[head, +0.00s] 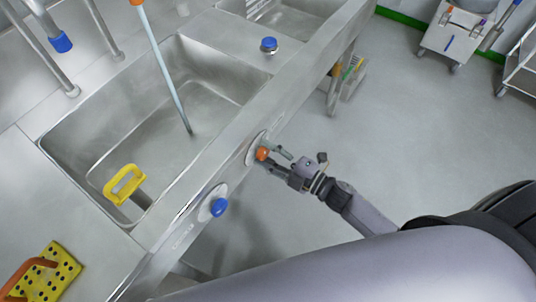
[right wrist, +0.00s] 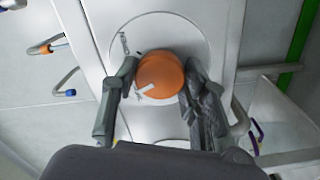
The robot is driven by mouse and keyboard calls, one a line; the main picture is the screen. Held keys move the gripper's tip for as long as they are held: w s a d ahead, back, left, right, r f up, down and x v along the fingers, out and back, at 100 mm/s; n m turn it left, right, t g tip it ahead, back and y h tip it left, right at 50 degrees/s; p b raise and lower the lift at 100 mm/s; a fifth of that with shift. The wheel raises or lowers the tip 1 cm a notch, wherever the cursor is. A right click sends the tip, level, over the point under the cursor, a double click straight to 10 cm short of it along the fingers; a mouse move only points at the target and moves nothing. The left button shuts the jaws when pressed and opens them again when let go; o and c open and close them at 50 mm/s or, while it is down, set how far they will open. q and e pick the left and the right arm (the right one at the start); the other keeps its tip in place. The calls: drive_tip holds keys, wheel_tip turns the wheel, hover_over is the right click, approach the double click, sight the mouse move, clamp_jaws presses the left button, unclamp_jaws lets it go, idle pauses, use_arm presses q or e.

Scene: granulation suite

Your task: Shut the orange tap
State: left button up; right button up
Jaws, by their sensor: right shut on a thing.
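The orange tap (head: 262,153) is a round knob on a pale disc on the sink's front face. In the right wrist view the orange tap (right wrist: 160,72) shows a white pointer mark on its lower left. My right gripper (head: 270,160) is shut on the knob, and in the right wrist view its fingers (right wrist: 158,80) stand on both sides of it. A pale blue stream of water (head: 166,62) runs from an orange-tipped spout (head: 136,2) into the sink basin (head: 105,110). My left gripper is not in view.
A yellow-handled thing (head: 124,181) stands in the basin. A yellow holed block (head: 60,274) lies at lower left.

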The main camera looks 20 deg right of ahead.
drive_tip(key=shift+n+b, duration=0.7)
drive_tip(key=shift+n, duration=1.4)
drive_tip(key=o, duration=1.1)
drive_tip(key=shift+o, duration=0.2)
drive_tip(key=shift+s+d, duration=0.1)
drive_tip(key=shift+s, duration=0.05)
drive_tip(key=v, duration=1.1)
drive_tip(key=shift+s+d, duration=0.25)
drive_tip(key=shift+s, duration=0.05)
drive_tip(key=shift+f, duration=0.1)
